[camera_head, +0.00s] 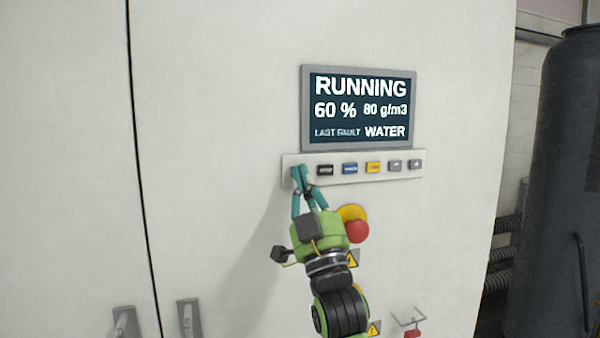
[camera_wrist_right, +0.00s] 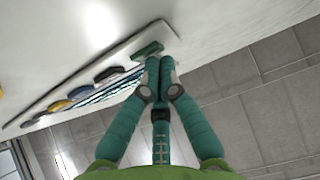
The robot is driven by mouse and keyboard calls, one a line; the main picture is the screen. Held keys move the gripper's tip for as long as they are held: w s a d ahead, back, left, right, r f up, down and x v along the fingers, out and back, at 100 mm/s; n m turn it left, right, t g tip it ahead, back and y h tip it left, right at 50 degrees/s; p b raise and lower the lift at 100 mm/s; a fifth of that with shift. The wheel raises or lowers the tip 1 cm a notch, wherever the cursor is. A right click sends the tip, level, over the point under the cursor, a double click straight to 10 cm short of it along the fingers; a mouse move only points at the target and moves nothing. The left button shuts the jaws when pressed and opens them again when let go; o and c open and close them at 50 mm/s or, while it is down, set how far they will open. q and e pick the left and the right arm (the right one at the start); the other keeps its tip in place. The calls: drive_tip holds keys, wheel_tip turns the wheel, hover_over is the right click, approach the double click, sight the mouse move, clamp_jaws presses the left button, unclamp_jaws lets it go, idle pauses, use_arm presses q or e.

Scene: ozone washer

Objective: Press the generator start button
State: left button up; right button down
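The button strip (camera_head: 400,176) is a pale plate on the white cabinet, below the display. My right gripper (camera_head: 301,172) has its fingertips at the strip's left end, where they cover the leftmost button in the head view. In the right wrist view a green button (camera_wrist_right: 148,50) shows at the end of the row. The right gripper's teal fingertips (camera_wrist_right: 160,64) are together, empty, and right at this button's edge; whether they touch it I cannot tell. The display (camera_head: 360,107) reads RUNNING, 60 %, 80 g/m3, last fault WATER. My left gripper is not in view.
Black (camera_head: 325,170), blue (camera_head: 350,168), yellow (camera_head: 373,167) and grey buttons (camera_head: 395,166) sit right of my fingertips. A red emergency stop (camera_head: 357,231) on yellow is close beside my right gripper. A dark tank (camera_head: 555,190) stands at the right.

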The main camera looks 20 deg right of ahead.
idle(0.5)
drive_tip(key=shift+s, duration=0.7)
drive_tip(key=shift+s, duration=0.1)
drive_tip(key=s+p, duration=0.1)
drive_tip(key=s, duration=0.3)
drive_tip(key=shift+s+d, duration=0.1)
drive_tip(key=shift+s, duration=0.3)
drive_tip(key=shift+f, duration=0.15)
